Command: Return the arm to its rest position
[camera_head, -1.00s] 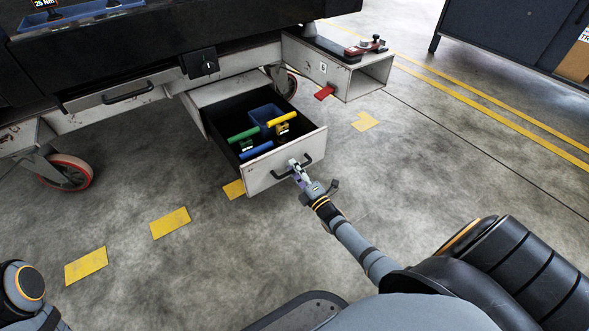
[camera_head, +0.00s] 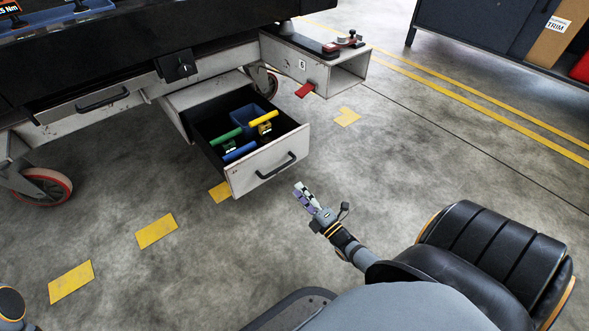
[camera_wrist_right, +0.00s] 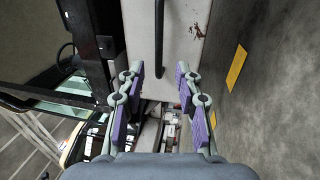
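My right gripper (camera_head: 303,197) is in front of the open drawer (camera_head: 290,147), apart from its black handle (camera_head: 276,167). In the right wrist view the two purple-padded fingers of this gripper (camera_wrist_right: 160,82) stand wide apart with nothing between them. The drawer's front and the dark handle (camera_wrist_right: 159,45) show ahead of the fingers. My right arm (camera_head: 352,250) reaches forward from the lower right. At the lower left edge only a small part of my left arm (camera_head: 12,305) shows; the left gripper is out of view.
The drawer holds green, blue and yellow-handled tools and a blue bin. It is pulled out from the trolley (camera_head: 140,85). A metal box end with a red tab (camera_head: 305,90) is at its right. A dark cabinet (camera_head: 470,35) stands at the back right. The floor around my gripper is clear.

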